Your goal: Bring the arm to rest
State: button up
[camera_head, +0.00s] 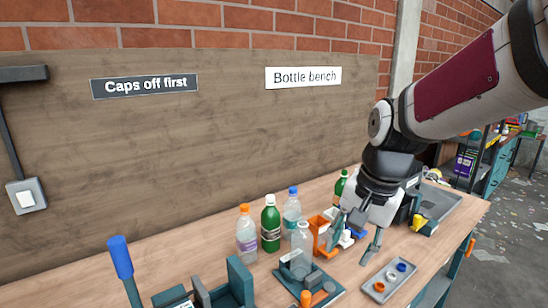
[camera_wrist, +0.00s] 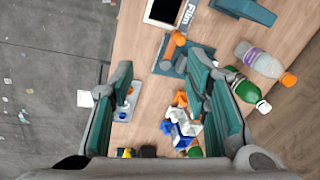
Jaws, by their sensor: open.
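My gripper (camera_head: 358,238) hangs at the end of my arm over the right part of the wooden bench (camera_head: 215,283). Its fingers are spread wide with nothing between them. In the wrist view my open gripper (camera_wrist: 165,95) shows the bench below, with a grey tray (camera_wrist: 122,113) near the left finger.
Several capped bottles stand at the back, among them an orange-capped one (camera_head: 246,236) and a green one (camera_head: 270,226). A clear bottle (camera_head: 301,245) without a visible cap stands at a teal fixture (camera_head: 325,290). A blue-topped post (camera_head: 120,258) rises at the front left.

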jog(key=s+d+r+n+t, duration=0.1)
jog(key=s+d+r+n, duration=0.1)
jog(key=s, duration=0.7)
jog(key=s+d+r+n+t+h, duration=0.1)
jog(key=s+d+r+n+t, duration=0.1)
jog(key=s+n, duration=0.3)
jog(key=s+d, duration=0.1)
jog(key=s, duration=0.2)
jog(key=shift+s, duration=0.4)
